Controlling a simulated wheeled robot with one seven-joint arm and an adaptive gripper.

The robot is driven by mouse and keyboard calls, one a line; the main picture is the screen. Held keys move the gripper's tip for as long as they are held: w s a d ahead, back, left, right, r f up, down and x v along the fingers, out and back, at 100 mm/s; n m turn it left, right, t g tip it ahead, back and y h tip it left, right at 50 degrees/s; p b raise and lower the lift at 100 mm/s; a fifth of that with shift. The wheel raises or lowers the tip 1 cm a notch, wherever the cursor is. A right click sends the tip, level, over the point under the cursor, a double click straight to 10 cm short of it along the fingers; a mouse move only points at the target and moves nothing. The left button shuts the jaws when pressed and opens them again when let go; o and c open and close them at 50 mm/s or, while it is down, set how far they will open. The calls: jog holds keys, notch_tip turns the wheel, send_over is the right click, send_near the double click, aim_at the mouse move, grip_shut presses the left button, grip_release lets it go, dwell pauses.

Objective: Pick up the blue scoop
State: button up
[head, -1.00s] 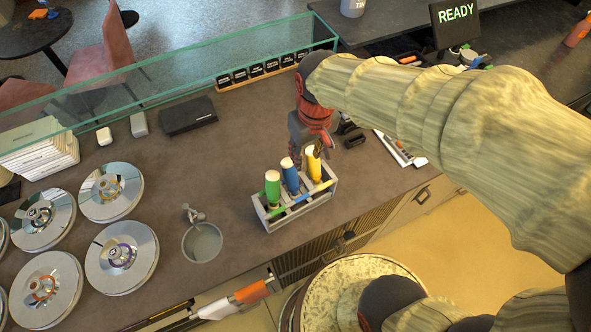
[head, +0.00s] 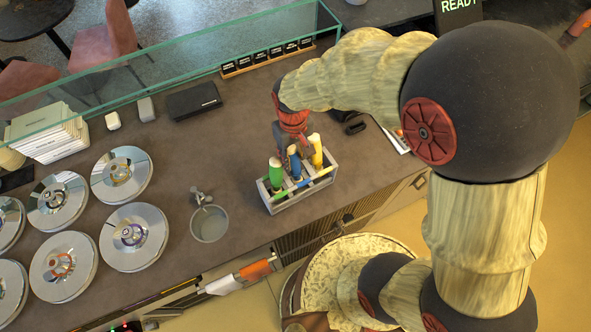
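The blue scoop (head: 295,169) stands upright in the middle of a grey wooden holder (head: 284,204), between the green scoop (head: 275,172) on the left and the yellow scoop (head: 316,152) on the right. My gripper (head: 294,152) points down right at the top of the blue handle, its dark fingers beside it and partly hiding it. I cannot tell whether the fingers touch or grip the handle.
A round dipper well with a tap (head: 209,223) is left of the holder. Several lidded wells (head: 122,174) fill the counter's left. A glass guard (head: 175,65) runs along the back, with small black labels (head: 268,54) behind the holder.

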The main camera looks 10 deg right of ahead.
aim_at(295, 162)
notch_tip(295, 162, down, 4)
jog(key=shift+w+d+f, duration=0.1)
jog(key=shift+w+f, duration=0.05)
jog(key=shift+f, duration=0.1)
jog(key=shift+c, duration=0.5)
jog(key=shift+f, duration=0.1)
grip_shut()
jog(key=shift+s, duration=0.2)
